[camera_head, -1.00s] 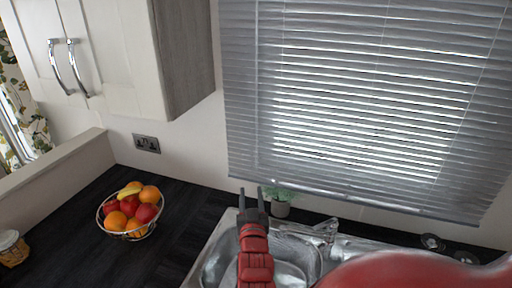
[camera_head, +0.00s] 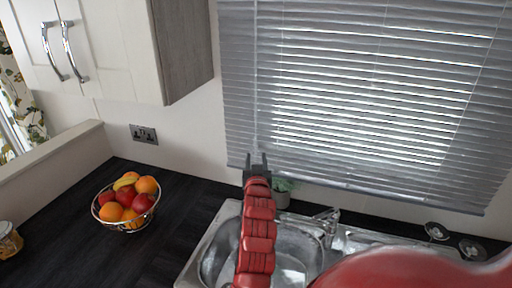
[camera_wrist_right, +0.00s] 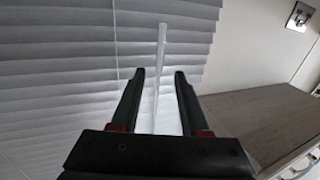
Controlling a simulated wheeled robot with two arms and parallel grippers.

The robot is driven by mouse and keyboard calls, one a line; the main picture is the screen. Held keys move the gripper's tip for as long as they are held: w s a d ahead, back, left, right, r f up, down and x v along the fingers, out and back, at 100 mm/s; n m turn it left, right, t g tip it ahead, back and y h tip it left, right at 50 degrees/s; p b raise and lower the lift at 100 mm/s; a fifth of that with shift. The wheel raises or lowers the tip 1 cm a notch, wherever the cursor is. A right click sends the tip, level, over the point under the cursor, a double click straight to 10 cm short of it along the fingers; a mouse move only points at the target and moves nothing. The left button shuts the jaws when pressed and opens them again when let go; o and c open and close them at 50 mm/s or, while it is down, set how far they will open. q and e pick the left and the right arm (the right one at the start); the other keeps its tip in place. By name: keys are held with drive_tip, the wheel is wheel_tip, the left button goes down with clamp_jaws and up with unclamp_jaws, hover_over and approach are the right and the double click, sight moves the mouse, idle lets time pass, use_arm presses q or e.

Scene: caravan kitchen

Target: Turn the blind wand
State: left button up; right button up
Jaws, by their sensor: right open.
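The blind wand (camera_wrist_right: 161,55) is a pale thin rod hanging in front of the grey slatted blind (camera_head: 350,90). In the head view the wand (camera_head: 255,100) is a faint upright line near the blind's left side. My right gripper (camera_head: 257,160) is open at the blind's lower left part, close to the wand's lower end. In the right wrist view the right gripper (camera_wrist_right: 159,73) has its two dark fingers apart, with the wand showing between them. I cannot tell whether either finger touches it. My left gripper is not in view.
A sink (camera_head: 222,243) with a tap (camera_head: 328,217) lies below my right arm. A small potted plant (camera_head: 281,197) stands behind the gripper. A fruit bowl (camera_head: 133,221) stands on the dark counter (camera_head: 90,262) to the left. A wall cabinet (camera_head: 115,50) hangs at upper left.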

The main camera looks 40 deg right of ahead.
sight(256, 145)
drive_tip(key=shift+p+x, duration=1)
drive_tip(key=shift+x, duration=2.2)
clamp_jaws()
